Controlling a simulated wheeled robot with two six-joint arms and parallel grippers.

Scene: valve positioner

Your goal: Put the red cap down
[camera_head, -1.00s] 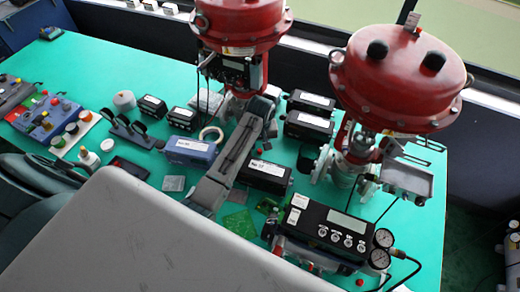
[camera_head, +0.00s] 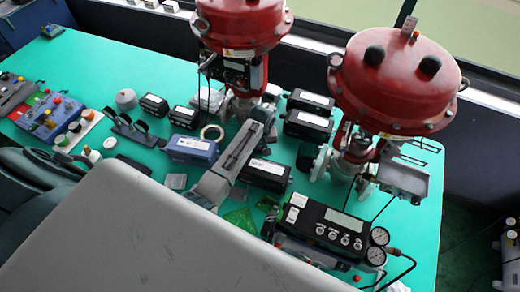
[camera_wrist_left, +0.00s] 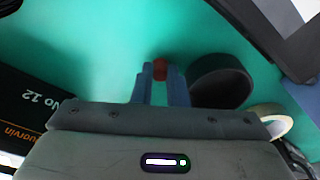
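The red cap (camera_wrist_left: 160,69) is small and dark red, between the blue-grey fingertips of my left gripper (camera_wrist_left: 160,78) in the left wrist view. The fingers sit close against it on both sides, so the gripper appears shut on it. The green table top lies behind the cap; whether the cap touches it I cannot tell. In the head view my grey arm crosses the middle of the table, and the cap cannot be made out there. My right gripper is not in view.
A black round cup (camera_wrist_left: 221,82) is close right of the fingers, with a tape roll (camera_wrist_left: 271,118) beyond. A black box marked No 12 (camera_wrist_left: 28,100) is at left. Two red-domed valves (camera_head: 395,85) stand at the back. Bare green table (camera_wrist_left: 95,50) shows around the fingers.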

